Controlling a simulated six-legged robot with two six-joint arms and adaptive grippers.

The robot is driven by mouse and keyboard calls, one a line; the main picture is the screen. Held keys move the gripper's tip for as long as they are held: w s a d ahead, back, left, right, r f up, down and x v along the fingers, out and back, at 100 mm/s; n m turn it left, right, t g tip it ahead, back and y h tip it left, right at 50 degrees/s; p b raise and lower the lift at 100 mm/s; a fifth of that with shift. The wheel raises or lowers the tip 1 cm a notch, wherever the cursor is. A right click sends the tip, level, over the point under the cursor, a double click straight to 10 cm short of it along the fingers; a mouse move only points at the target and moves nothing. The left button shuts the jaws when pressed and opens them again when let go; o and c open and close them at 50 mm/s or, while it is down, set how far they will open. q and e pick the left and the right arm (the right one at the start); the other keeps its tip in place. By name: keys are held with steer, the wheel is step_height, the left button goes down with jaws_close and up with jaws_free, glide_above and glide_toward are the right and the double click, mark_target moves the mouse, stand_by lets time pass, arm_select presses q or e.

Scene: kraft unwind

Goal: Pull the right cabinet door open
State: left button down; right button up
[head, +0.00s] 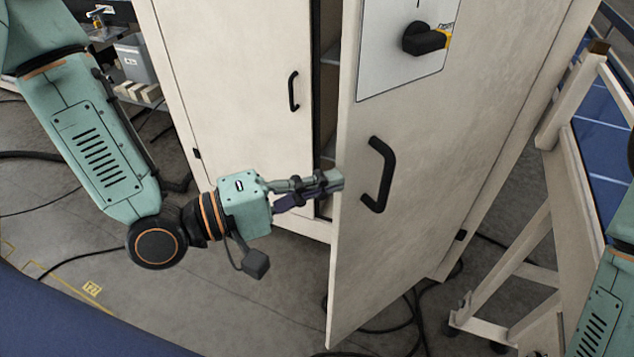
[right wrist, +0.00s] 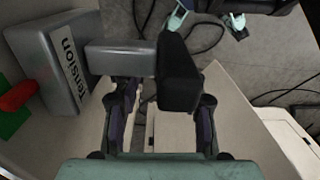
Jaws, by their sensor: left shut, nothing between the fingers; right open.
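The cream right cabinet door (head: 440,130) stands ajar, swung out from the cabinet, with a dark gap along its free left edge. Its black handle (head: 378,175) sits near that edge. My left gripper (head: 335,180) is shut and empty. Its fingertips are at the free edge, left of the handle and apart from it. I cannot tell whether they touch the door. My right gripper (right wrist: 166,98) is open in the right wrist view, its fingers partly hidden behind a grey lever with a black end (right wrist: 180,75).
The left cabinet door (head: 235,80) looks closed, with its own black handle (head: 293,91). A grey box marked "Tension" (right wrist: 55,60) carries the lever. A cream frame (head: 560,190) with blue panels stands right of the cabinet. Cables lie on the floor.

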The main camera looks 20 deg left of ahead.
arm_select(q)
step_height(320, 180, up, 10)
steer(key=s+a+p, duration=0.1)
steer(key=p, duration=0.9)
steer(key=shift+s+a+r, duration=0.15)
steer(key=shift+s, duration=0.2)
arm_select(e)
step_height(320, 180, up, 10)
steer(key=shift+s+a, duration=0.25)
steer(key=shift+s, duration=0.15)
